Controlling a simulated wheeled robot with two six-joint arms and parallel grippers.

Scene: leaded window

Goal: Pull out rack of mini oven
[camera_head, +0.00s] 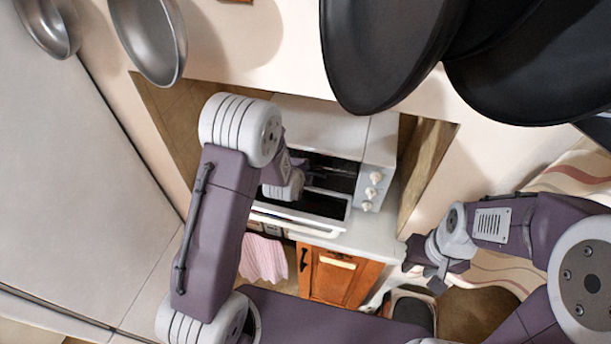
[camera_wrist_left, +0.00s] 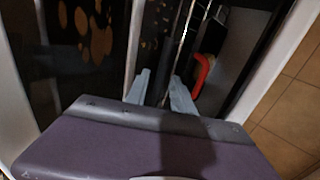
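The white mini oven (camera_head: 325,130) stands on a counter, its door (camera_head: 325,205) folded down and its inside dark. My left arm reaches across to the oven, with its wrist at the opening; the left fingers are hard to make out in the head view. In the left wrist view the left gripper (camera_wrist_left: 158,84) shows two grey fingers, apart. Thin metal wires of the rack (camera_wrist_left: 186,30) run just beyond the fingertips; I see no clear grip on them. My right gripper (camera_head: 435,274) hangs right of the counter, away from the oven; its finger gap is unclear.
Dark pans (camera_head: 385,50) and metal bowls (camera_head: 150,40) hang at the top. Below the oven are a wooden cabinet door (camera_head: 335,276) and a pink cloth (camera_head: 263,258). A red curved item (camera_wrist_left: 203,74) lies beside the wires in the left wrist view.

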